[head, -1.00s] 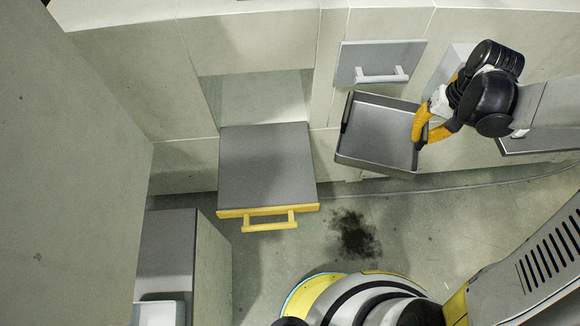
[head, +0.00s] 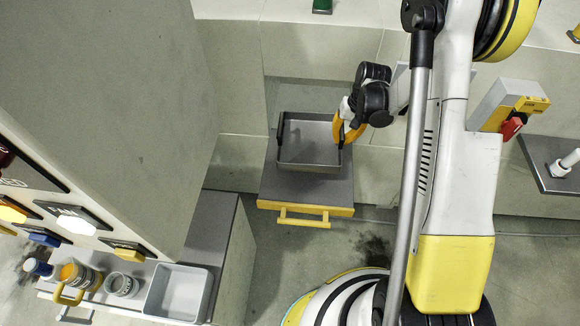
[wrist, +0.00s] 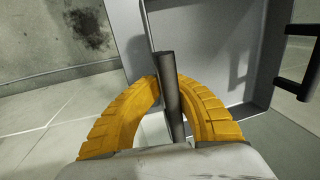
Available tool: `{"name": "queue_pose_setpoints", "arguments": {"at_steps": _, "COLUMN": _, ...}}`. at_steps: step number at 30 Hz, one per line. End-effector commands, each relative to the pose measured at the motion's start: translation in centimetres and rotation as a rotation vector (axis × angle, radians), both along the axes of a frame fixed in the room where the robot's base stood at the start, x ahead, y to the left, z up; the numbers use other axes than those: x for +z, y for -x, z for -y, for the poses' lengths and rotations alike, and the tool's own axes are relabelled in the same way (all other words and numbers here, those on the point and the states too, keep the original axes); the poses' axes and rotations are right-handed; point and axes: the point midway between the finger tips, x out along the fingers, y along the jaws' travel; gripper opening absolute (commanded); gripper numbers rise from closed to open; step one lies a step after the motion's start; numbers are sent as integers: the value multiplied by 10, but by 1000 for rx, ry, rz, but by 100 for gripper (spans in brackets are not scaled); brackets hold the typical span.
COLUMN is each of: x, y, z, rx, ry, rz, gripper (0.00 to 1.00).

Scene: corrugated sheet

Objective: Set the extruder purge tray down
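The extruder purge tray (head: 309,140) is a grey, shallow, open tray with dark handles on its left and right sides. In the head view it is over the grey top of the pulled-out drawer (head: 300,188) with the yellow front handle. I cannot tell whether it touches that top. My gripper (head: 341,133) is at the tray's right side. In the wrist view its yellow fingers (wrist: 168,85) are closed around the dark handle bar (wrist: 167,97). The tray looks empty and roughly level.
A side counter (head: 215,240) at lower left holds a grey bin (head: 178,292), a yellow-handled mug (head: 78,278) and a small round container (head: 122,286). A tall grey cabinet (head: 110,110) stands left. A box with a red knob (head: 510,126) is at right.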

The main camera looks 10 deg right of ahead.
Motion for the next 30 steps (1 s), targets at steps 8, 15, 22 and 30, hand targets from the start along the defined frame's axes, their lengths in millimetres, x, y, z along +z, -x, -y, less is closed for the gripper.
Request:
{"name": "queue_pose_setpoints", "arguments": {"at_steps": 8, "x": -37, "y": -5, "z": 12, "rx": -31, "ry": -3, "rz": 1, "gripper": 0}}
{"name": "queue_pose_setpoints", "arguments": {"at_steps": 15, "x": -78, "y": -4, "z": 11, "rx": -30, "ry": -2, "rz": 0, "gripper": 0}}
{"name": "queue_pose_setpoints", "arguments": {"at_steps": 22, "x": -105, "y": -4, "z": 11, "rx": -30, "ry": -2, "rz": 0, "gripper": 0}}
{"name": "queue_pose_setpoints", "arguments": {"at_steps": 30, "x": -114, "y": -4, "z": 11, "rx": -30, "ry": -2, "rz": 0, "gripper": 0}}
